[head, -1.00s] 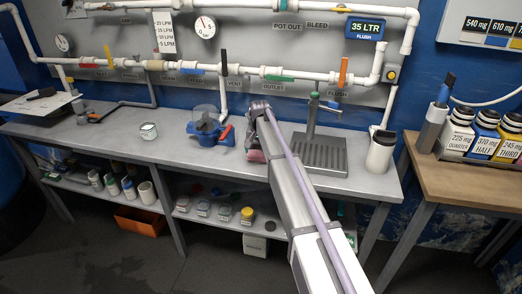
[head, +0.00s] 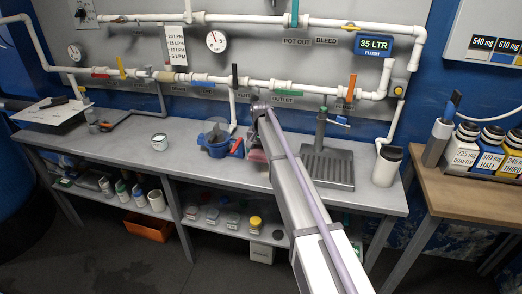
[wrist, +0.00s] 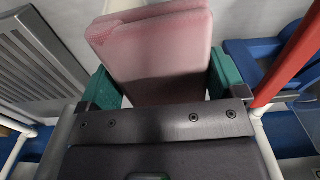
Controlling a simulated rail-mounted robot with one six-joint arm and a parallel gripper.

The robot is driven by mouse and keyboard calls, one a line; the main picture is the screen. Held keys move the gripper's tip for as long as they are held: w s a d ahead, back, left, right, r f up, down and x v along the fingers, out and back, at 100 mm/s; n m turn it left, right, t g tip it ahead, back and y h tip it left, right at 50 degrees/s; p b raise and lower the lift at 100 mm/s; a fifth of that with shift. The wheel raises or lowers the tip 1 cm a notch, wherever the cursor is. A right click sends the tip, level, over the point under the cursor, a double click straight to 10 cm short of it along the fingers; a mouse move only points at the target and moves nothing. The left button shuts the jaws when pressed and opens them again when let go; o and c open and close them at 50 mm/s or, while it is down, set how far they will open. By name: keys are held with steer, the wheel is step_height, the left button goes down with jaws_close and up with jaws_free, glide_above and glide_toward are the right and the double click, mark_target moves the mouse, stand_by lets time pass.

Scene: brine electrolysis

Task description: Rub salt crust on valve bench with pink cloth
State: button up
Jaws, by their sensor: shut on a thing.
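My gripper (wrist: 160,78) is shut on a folded pink cloth (wrist: 152,45), its green finger pads on either side of it. In the head view my gripper (head: 259,112) is over the middle of the grey valve bench (head: 110,136), between the blue apparatus and the drip tray. Only a small pink part of the cloth (head: 257,156) shows there beside my arm. I cannot tell whether the cloth touches the bench top. I cannot make out the salt crust; the arm and cloth hide part of the bench.
The blue apparatus (head: 216,146) with a red handle stands close left of the gripper. The slatted drip tray (head: 328,168) with its upright post is close right. A white cup (head: 386,167) stands farther right, and a small tin (head: 159,140) left. Pipes and valves run along the back.

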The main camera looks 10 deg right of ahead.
step_height(320, 180, up, 2)
steer(key=shift+p, duration=0.65)
